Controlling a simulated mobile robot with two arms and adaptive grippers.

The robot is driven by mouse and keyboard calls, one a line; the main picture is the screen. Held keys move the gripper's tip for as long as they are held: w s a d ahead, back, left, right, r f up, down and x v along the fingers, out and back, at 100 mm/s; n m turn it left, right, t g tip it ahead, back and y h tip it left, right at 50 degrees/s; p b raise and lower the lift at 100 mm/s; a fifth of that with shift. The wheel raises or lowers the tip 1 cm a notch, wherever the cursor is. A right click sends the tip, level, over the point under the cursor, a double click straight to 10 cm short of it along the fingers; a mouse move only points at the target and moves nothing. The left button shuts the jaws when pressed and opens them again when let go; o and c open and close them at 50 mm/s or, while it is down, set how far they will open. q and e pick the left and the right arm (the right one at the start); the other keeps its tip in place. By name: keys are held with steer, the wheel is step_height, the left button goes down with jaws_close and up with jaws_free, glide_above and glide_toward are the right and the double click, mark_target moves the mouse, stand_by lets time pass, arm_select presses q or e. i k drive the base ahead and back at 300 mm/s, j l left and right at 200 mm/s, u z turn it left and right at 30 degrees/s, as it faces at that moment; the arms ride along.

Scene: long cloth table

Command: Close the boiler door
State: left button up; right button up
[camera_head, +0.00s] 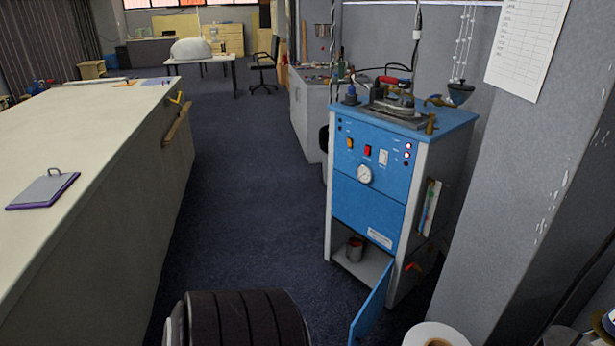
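The boiler (371,207) is a blue-fronted cabinet with grey sides, standing right of the middle. Its front has switches, small lights and a round white gauge (364,174). The blue boiler door (371,305) at the bottom is open. It swings out toward me from the right side of the lower compartment and is seen nearly edge-on.
A long pale table (75,130) runs along the left, with a purple-edged clipboard (43,190) on it. Dark carpet (235,190) is clear between table and boiler. A grey wall (530,180) stands close on the right. An iron (395,97) rests on the boiler top.

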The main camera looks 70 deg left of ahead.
mark_target(365, 318)
steer(key=u, duration=1.7)
